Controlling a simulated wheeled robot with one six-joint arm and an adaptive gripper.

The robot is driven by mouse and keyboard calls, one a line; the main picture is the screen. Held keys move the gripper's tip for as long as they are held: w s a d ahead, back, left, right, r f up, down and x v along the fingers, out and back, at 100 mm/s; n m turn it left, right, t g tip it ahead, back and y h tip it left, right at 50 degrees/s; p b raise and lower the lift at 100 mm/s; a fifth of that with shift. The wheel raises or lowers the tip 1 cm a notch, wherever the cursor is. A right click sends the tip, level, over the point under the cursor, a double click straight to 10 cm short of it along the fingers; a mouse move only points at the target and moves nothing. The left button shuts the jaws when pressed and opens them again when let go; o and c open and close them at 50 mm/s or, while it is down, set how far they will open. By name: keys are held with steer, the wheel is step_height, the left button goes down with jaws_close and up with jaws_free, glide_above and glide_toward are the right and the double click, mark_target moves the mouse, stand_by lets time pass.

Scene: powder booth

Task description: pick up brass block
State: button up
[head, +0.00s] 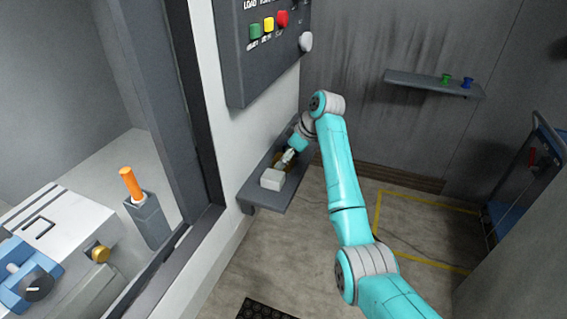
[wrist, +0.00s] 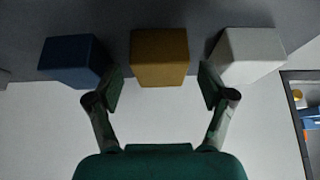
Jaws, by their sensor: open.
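The brass block (wrist: 160,58) is a yellow-brown block on a dark grey shelf (wrist: 190,14), at the top middle of the wrist view. My gripper (wrist: 160,88) is open, with one finger on either side of the block's near end. No contact between fingers and block can be made out. In the head view my gripper (head: 288,157) is over the shelf below the button panel, and it hides most of the brass block (head: 279,158).
A white block (wrist: 246,57) stands close right of the brass block, and a blue block (wrist: 74,62) close left. The white block (head: 272,179) also shows in the head view. The wall with the button panel (head: 262,60) borders the shelf.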

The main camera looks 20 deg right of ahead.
steer(key=shift+w+a+f, duration=0.2)
steer(key=shift+a+f, duration=0.1)
steer(key=shift+f, duration=0.3)
steer(key=c, duration=1.5)
step_height(320, 180, up, 10)
steer(key=shift+r, duration=0.1)
